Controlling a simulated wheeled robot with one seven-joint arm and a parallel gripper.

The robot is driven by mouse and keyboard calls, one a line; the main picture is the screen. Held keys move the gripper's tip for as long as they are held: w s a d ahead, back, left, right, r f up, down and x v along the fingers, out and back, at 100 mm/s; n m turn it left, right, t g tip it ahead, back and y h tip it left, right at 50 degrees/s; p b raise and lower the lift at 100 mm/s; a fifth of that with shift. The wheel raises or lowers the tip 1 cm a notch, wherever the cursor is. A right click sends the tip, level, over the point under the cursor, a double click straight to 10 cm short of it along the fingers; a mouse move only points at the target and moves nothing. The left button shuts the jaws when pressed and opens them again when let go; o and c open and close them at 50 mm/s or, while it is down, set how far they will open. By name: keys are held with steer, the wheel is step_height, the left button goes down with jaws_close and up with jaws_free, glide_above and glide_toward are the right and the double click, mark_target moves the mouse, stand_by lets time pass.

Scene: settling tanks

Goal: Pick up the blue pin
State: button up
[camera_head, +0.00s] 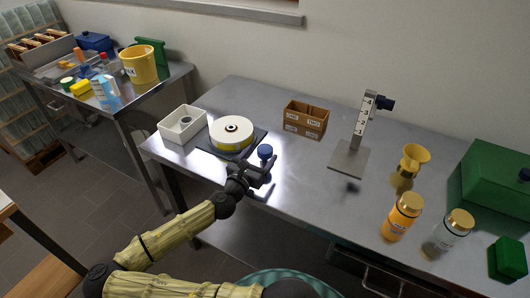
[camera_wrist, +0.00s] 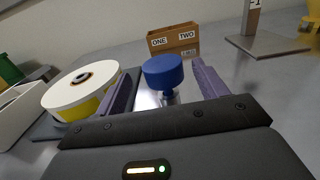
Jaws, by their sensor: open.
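The blue pin (camera_head: 265,151) has a round blue head and stands on the metal table (camera_head: 225,96), just right of the white and yellow disc. In the wrist view the blue pin (camera_wrist: 163,74) is upright, with a paler shaft below its head. My gripper (camera_head: 262,170) is open, low over the table at its front edge, close in front of the pin. In the wrist view my gripper's fingers (camera_wrist: 160,92) stand on either side of the pin, with gaps to both. The pin's foot is partly hidden by the gripper body.
The white and yellow disc (camera_head: 232,132) on its dark base sits close left, beside a white box (camera_head: 183,123). A brown box (camera_head: 305,119) labelled ONE and TWO stands behind. A numbered post (camera_head: 364,118) on a metal plate stands right. Bottles (camera_head: 402,217) stand further right.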

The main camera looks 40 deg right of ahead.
mark_target(269, 146)
steer(key=shift+s+p+x, duration=0.1)
steer(key=shift+p+x, duration=0.2)
steer(key=shift+x, duration=1.1)
steer(key=shift+s+p+x, duration=0.15)
steer(key=shift+p+x, duration=0.1)
steer(key=shift+x, duration=1.1)
steer(key=shift+a, duration=0.15)
steer(key=shift+c, duration=0.4)
steer(key=c, duration=1)
